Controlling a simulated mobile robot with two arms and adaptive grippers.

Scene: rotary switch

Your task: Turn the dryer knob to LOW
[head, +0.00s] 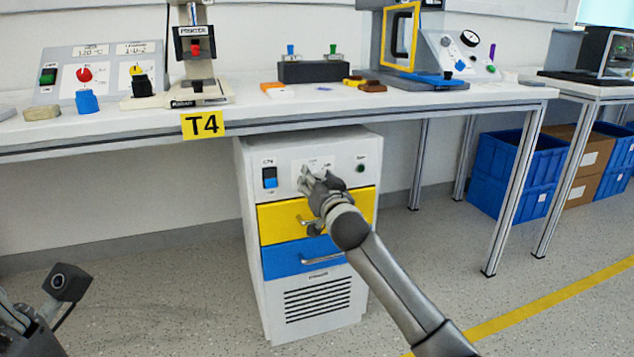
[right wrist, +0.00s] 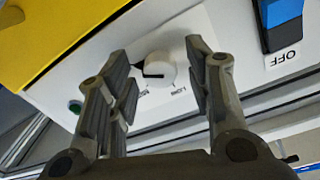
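The dryer (head: 315,290) is a white cabinet under the table, with a yellow and a blue drawer. Its knob is white and round (right wrist: 160,68) in the right wrist view, with a dark mark at its lower left. A label reading LOW (right wrist: 178,91) shows upside down below right of it; another label at lower left is partly hidden by a finger. My right gripper (head: 314,178) is open at the panel, its fingers on either side of the knob with gaps visible. In the head view it hides the knob. Part of my left arm shows at lower left; its fingers are unclear.
A blue rocker switch (head: 270,178) and a green button (head: 360,168) flank the knob on the panel. A drawer handle (head: 322,258) juts out below. The table (head: 290,112) overhangs the dryer and carries several devices. Blue crates (head: 515,175) stand at right.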

